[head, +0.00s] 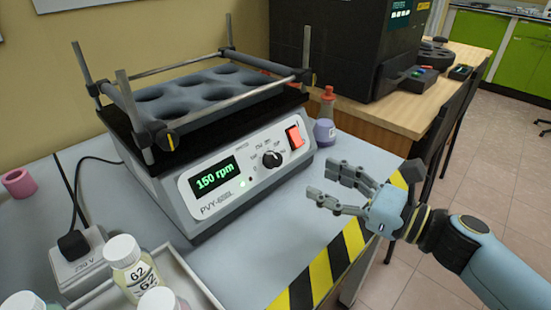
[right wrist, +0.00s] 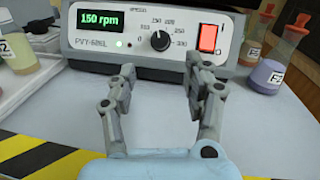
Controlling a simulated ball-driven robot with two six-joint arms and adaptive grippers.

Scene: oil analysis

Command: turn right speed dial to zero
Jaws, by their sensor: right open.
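The speed dial (head: 271,160) is a black knob with a white mark on the front panel of the shaker (head: 205,185). In the right wrist view the dial (right wrist: 160,41) lies straight ahead, between and beyond my fingers. The green display (head: 215,177) reads 150 rpm in the right wrist view. A red rocker switch (head: 295,137) sits right of the dial. My right gripper (head: 321,180) is open and empty, in front of the panel and apart from the dial; it also shows in the right wrist view (right wrist: 158,72). My left gripper is not in view.
A bottle with purple liquid (head: 325,130) stands right of the shaker. A tray with bottles (head: 127,262) and a power socket (head: 78,262) are at the left. Yellow-black tape (head: 322,272) marks the table's front edge. The tabletop before the panel is clear.

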